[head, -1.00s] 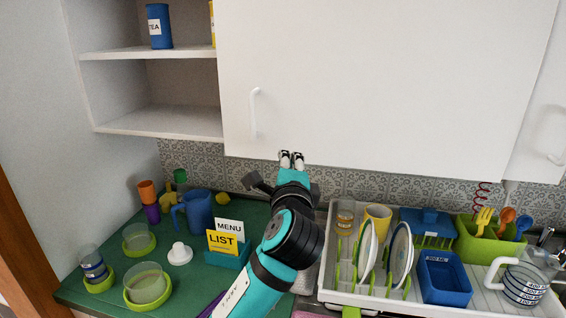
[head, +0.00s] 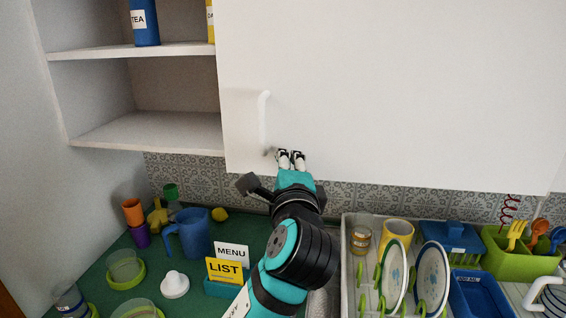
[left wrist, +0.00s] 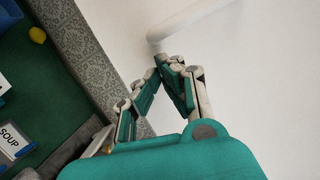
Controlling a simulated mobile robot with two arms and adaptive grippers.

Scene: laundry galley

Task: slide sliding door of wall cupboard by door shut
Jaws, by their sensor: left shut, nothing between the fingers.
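The wall cupboard (head: 100,139) has a plain white sliding door (head: 400,90) over its right part. The left part stands open and shows shelves. A white bar handle (head: 263,122) is upright near the door's left edge; part of it also shows in the left wrist view (left wrist: 190,22). My left gripper (head: 291,158) is shut and empty, in front of the door's lower edge, just below and right of the handle. In the left wrist view its fingertips (left wrist: 170,66) are close to the handle's end; contact cannot be told. My right gripper is out of view.
A blue tea tin (head: 145,22) stands on the upper shelf. Below, the green counter (head: 115,285) holds a blue jug (head: 195,233), cups and a menu holder (head: 223,287). A dish rack (head: 345,285) with plates stands at the right.

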